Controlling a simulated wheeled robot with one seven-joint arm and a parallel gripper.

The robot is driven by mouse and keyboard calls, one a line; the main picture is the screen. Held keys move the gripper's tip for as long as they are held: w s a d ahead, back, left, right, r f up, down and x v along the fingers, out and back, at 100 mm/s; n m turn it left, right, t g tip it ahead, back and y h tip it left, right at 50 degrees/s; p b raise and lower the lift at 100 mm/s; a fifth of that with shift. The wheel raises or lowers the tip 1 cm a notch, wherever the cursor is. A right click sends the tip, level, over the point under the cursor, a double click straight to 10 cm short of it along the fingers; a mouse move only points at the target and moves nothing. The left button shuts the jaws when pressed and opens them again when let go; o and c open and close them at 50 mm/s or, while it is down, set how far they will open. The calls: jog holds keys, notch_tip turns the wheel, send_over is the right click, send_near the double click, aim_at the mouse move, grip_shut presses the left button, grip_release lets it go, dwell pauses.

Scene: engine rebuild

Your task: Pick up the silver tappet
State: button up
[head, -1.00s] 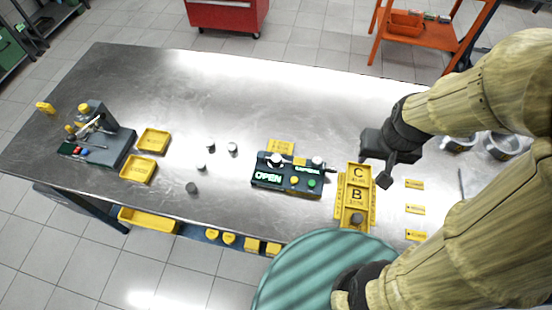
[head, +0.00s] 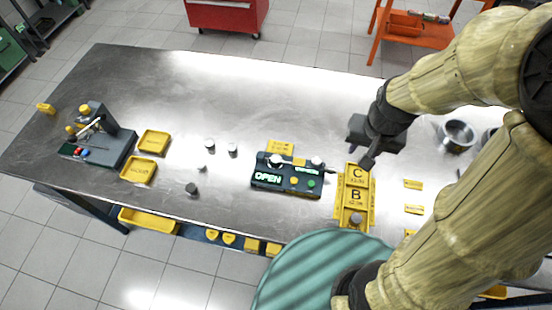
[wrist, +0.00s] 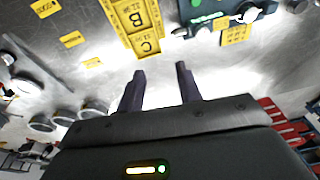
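Several small cylinders stand on the steel table left of centre. Two lighter silver ones stand at the back, a silver tappet (head: 210,145) and another silver tappet (head: 233,149). A smaller one (head: 202,169) and a darker grey one (head: 191,188) are nearer the front. I cannot tell which is meant. Another grey cylinder (head: 356,218) sits in the yellow lettered tray (head: 341,208). My gripper (head: 367,163) is above the table at the tray's far end, well right of the loose cylinders. In the wrist view my gripper (wrist: 160,75) has its fingers apart with nothing between them.
A dark device (head: 288,182) showing "OPEN" stands between the loose cylinders and the lettered tray. Two yellow trays (head: 154,141) and a dark fixture (head: 110,150) are at the left. Metal cups (head: 458,135) stand at the right. The table's back middle is clear.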

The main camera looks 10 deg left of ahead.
jog(key=w+a+m+g+p, duration=0.15)
jog(key=w+a, duration=0.25)
jog(key=a, duration=0.7)
jog(key=r+m, duration=0.1)
jog(key=m, duration=0.2)
send_over(276, 158)
jog(key=shift+s+n+g+p, duration=0.2)
jog(key=shift+n+g+p, duration=0.05)
jog(key=shift+g+p, duration=0.1)
notch_tip(276, 158, down, 12)
jog(key=shift+f+p, duration=0.1)
jog(key=shift+p, duration=0.45)
jog(key=shift+w+f+p, duration=0.15)
jog(key=shift+f+p, duration=0.5)
jog(key=shift+f, duration=1.9)
